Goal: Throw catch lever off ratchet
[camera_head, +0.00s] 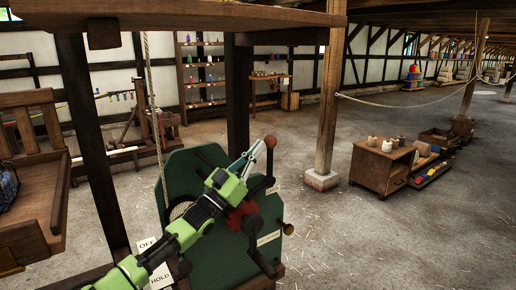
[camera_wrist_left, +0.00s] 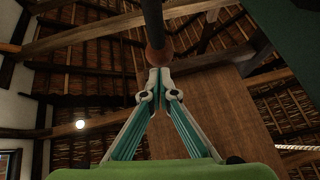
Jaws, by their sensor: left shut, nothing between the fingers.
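The green ratchet stand (camera_head: 212,262) is in the middle of the head view, with a red toothed wheel (camera_head: 237,217) on its face. A dark lever (camera_head: 269,165) rises at its right side and ends in a reddish-brown ball knob (camera_head: 270,142). My left gripper (camera_head: 257,151) is shut and empty, its tips close beside the knob. In the left wrist view, the shut tips (camera_wrist_left: 158,82) lie right at the knob (camera_wrist_left: 158,57), with the dark rod (camera_wrist_left: 153,20) beyond it; I cannot tell whether they touch. My left arm hides part of the stand. My right gripper is out of view.
An OFF/HOLD sign (camera_head: 150,246) stands at the lower left. A crank knob (camera_head: 287,228) sticks out at the right of the stand. A wooden post (camera_head: 328,100) and a low cabinet (camera_head: 378,168) stand further right. A rope (camera_head: 152,110) hangs behind my arm. The floor at right is mostly open.

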